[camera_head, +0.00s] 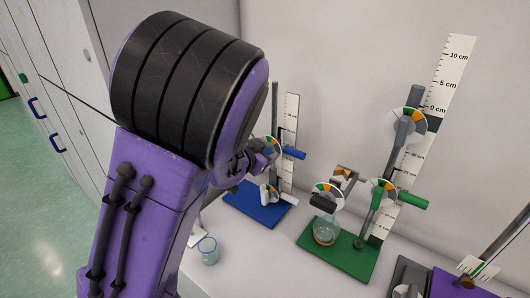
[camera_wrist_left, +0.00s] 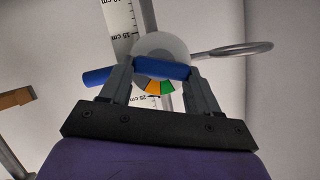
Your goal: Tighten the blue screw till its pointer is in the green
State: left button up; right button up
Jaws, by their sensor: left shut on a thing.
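The blue screw (camera_head: 294,153) is a short blue bar in front of a round dial (camera_head: 276,143) on the stand with the blue base (camera_head: 245,207). My left gripper (camera_head: 265,152) is at this screw, its fingers partly hidden by my arm. In the left wrist view the blue screw (camera_wrist_left: 162,67) lies between the fingers of my left gripper (camera_wrist_left: 160,76), which is shut on it. I cannot make out the pointer. My right gripper is not in view.
A stand with a green base (camera_head: 340,253) carries a flask (camera_head: 325,230), dials and a green screw (camera_head: 413,201). A glass beaker (camera_head: 208,250) stands at the bench front. A purple-based stand (camera_head: 459,285) is at lower right. A metal ring (camera_wrist_left: 240,49) juts out beside the dial.

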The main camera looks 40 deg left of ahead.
pick_arm(q)
jog(key=shift+d+f+m+y+b, duration=0.15)
jog(key=shift+m+y+b, duration=0.25)
jog(key=shift+m+b, duration=0.3)
jog(key=shift+r, duration=0.2)
